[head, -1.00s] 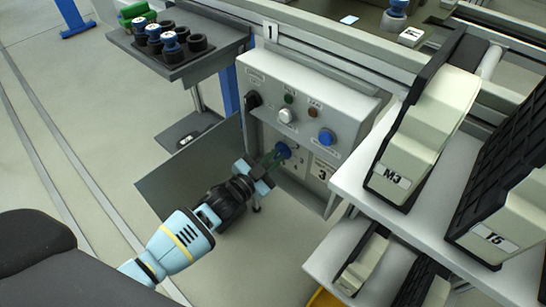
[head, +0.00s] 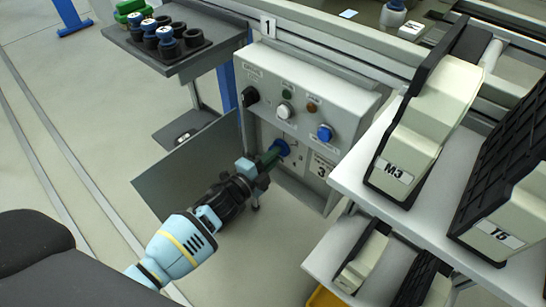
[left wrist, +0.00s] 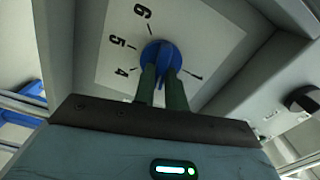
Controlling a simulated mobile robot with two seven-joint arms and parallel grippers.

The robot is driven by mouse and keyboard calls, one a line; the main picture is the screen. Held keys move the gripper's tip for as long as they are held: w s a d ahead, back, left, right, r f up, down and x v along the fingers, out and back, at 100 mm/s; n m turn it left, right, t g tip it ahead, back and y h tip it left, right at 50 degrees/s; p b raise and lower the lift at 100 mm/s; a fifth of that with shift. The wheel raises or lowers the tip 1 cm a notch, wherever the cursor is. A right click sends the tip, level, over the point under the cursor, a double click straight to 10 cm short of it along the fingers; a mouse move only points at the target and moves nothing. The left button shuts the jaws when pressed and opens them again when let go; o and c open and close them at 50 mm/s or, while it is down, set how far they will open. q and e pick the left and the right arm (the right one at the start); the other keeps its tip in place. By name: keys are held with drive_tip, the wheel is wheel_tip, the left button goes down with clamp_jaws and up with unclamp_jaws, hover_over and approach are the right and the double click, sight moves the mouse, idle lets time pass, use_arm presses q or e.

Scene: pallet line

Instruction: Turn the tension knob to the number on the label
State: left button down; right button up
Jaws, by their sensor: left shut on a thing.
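The blue tension knob (left wrist: 163,52) sits on a white dial plate (left wrist: 200,30) with printed numbers; 6, 5, 4 and 1 show in the left wrist view, and other numbers are hidden. In the head view the knob (head: 281,148) is low on the grey control box (head: 310,80), inside its opened door. My left gripper (head: 270,160) reaches in from the lower left, its green fingers (left wrist: 163,85) shut on the knob's ridge. I cannot tell which number the knob points at. My right gripper is not in view.
The open door panel (head: 190,175) hangs left of my left gripper. Above the knob are a black switch (head: 250,96), a white button (head: 284,111) and a blue button (head: 325,132). A shelf (head: 350,185) with cartridges marked M3 and T5 stands close on the right.

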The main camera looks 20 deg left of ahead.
use_arm(q)
drive_tip(key=shift+f+m, duration=0.1)
drive_tip(key=shift+m, duration=1)
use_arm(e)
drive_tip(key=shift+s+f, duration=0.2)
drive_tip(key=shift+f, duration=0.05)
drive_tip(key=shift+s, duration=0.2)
use_arm(q)
drive_tip(key=c, duration=1.4)
unclamp_jaws()
drive_tip(key=shift+c, duration=0.2)
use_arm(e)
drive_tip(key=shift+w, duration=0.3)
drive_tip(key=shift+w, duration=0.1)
